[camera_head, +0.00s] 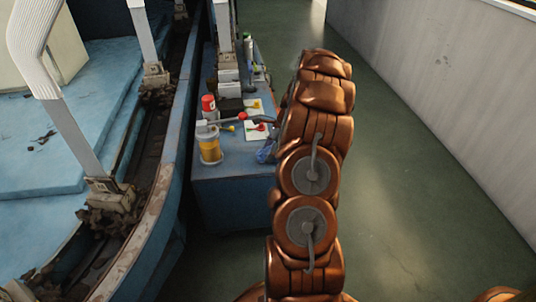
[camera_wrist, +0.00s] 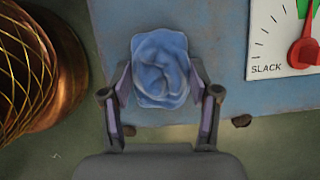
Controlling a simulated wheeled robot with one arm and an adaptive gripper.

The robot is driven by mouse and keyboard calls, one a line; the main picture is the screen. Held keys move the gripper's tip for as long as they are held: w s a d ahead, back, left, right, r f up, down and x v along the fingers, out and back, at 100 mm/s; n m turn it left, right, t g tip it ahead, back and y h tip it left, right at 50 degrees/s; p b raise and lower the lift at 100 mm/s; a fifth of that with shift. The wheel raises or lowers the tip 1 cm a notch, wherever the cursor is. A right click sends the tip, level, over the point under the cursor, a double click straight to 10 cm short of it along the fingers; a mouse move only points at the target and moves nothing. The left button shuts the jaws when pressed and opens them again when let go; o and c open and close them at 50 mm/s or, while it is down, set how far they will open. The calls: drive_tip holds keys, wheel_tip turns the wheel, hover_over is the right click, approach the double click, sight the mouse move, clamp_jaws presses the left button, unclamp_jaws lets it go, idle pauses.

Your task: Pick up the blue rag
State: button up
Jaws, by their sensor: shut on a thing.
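The blue rag (camera_wrist: 160,70) is a crumpled cloth in the middle of the wrist view, near the edge of the blue bench top (camera_wrist: 205,60). My gripper (camera_wrist: 160,85) has one finger on each side of it, and both fingertips press against its sides. In the head view the rag (camera_head: 266,151) shows as a small blue patch at the bench's right edge, partly hidden by my arm. I cannot tell whether it touches the bench top.
A yellow jar (camera_head: 210,148) and a red-capped container (camera_head: 209,106) stand left of the rag. A white dial card with a red pointer (camera_wrist: 303,50) lies close to its right in the wrist view. Green floor (camera_head: 410,180) is clear right of the bench.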

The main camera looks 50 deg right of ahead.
sight(266, 150)
drive_tip(key=shift+r, duration=0.45)
drive_tip(key=shift+s+a+r+p, duration=0.15)
drive_tip(key=shift+r+p, duration=0.25)
drive_tip(key=shift+r, duration=0.35)
drive_tip(key=shift+s+a+r+p, duration=0.1)
drive_tip(key=shift+r+p, duration=0.25)
drive_tip(key=shift+r, duration=0.35)
drive_tip(key=s+a+r+p, duration=0.1)
drive_tip(key=s+a+p, duration=0.1)
drive_tip(key=s+a, duration=0.8)
drive_tip(key=shift+s+a, duration=0.4)
drive_tip(key=shift+s, duration=0.05)
drive_tip(key=shift+r, duration=0.1)
